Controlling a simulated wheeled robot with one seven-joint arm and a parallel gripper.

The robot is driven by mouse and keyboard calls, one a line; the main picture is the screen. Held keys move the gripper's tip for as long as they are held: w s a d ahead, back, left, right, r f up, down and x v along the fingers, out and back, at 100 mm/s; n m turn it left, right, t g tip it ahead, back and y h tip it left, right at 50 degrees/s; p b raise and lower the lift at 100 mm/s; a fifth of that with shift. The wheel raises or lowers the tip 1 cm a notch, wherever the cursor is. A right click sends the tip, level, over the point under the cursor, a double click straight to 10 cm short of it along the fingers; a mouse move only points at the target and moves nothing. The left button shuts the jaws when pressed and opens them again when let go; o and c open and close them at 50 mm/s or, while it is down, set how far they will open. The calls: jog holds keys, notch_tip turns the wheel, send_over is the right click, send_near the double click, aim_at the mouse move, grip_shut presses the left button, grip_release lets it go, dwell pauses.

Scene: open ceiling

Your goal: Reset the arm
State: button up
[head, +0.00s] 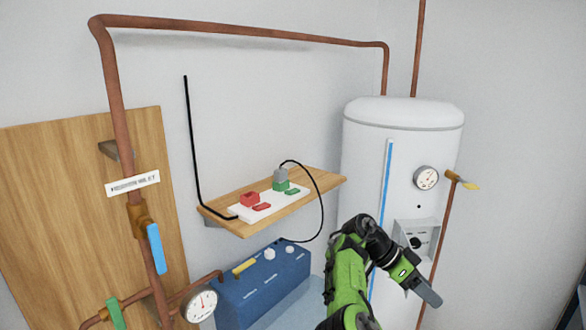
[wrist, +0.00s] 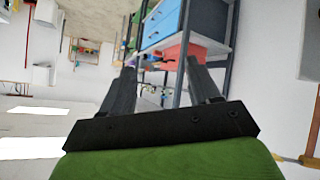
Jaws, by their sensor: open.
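My green and black arm rises at the lower right of the head view, in front of the white tank. My gripper (head: 429,294) points down and right there, and its fingers overlap in that view. In the wrist view my gripper (wrist: 158,85) shows two dark fingers spread apart with nothing between them. It touches nothing that I can see.
The white tank (head: 402,150) with a gauge (head: 425,178) and a yellow-handled valve (head: 461,181) stands behind my arm. A wooden shelf (head: 325,181) holds a power strip. A blue box (head: 265,285) sits below. Copper pipes (head: 118,100) run left. The wrist view shows a shelf rack (wrist: 233,25).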

jog(key=s+r+n+t+y, duration=0.2)
jog(key=s+r+n+y, duration=0.15)
jog(key=s, duration=0.35)
jog(key=s+r+n+t+y, duration=0.1)
jog(key=s+r+n+y, duration=0.2)
jog(key=s, duration=0.4)
jog(key=s+a+f+n+t+y, duration=0.2)
jog(key=s+a+n+t, duration=0.4)
jog(key=s+a+n, duration=0.5)
jog(key=s+a+y, duration=0.1)
jog(key=s+a, duration=0.3)
jog(key=s, duration=0.3)
jog(key=shift+o, duration=0.5)
jog(key=shift+y, duration=0.25)
